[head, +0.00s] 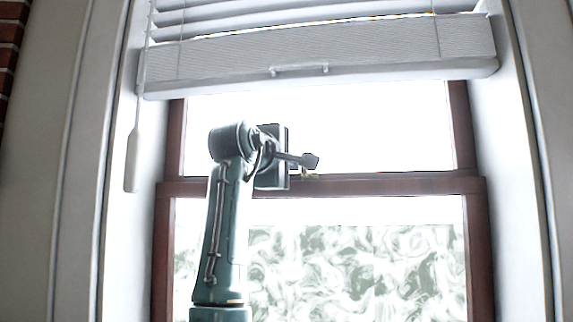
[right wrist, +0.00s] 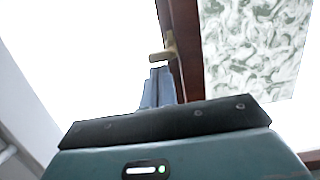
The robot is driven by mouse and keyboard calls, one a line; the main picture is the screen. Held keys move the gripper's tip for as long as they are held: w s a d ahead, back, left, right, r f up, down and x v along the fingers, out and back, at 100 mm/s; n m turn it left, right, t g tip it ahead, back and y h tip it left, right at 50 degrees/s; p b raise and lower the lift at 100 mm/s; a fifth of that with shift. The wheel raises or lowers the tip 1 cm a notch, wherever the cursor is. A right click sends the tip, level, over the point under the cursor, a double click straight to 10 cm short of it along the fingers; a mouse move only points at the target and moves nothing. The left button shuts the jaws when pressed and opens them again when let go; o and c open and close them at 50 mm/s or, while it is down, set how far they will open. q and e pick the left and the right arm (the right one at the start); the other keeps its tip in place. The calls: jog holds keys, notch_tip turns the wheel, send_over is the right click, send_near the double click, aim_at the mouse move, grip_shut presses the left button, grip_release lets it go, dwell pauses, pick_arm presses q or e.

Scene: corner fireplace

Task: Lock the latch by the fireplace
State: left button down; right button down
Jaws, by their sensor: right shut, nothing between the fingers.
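The window latch (right wrist: 165,53) is a small brass-coloured piece on the brown middle rail of the window. In the head view a bit of the latch (head: 306,175) shows just under my right fingertips, mostly hidden. My right gripper (head: 311,161) is shut and empty, at the height of the rail. In the right wrist view its closed blue-grey fingers (right wrist: 160,72) end right by the latch, next to the rail; I cannot tell whether they touch it. My left gripper is not in view.
The window's brown middle rail (head: 400,185) runs across behind my right arm. A white blind (head: 400,45) hangs above, with a pull cord (head: 133,160) at the left. Red brick (head: 10,35) shows at the top left. The room right of my gripper is clear.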

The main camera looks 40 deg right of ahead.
jog(key=shift+s+d+n+t+y+b, duration=0.1)
jog(key=shift+s+n+t+y+b, duration=0.3)
jog(key=shift+n+t+b, duration=0.35)
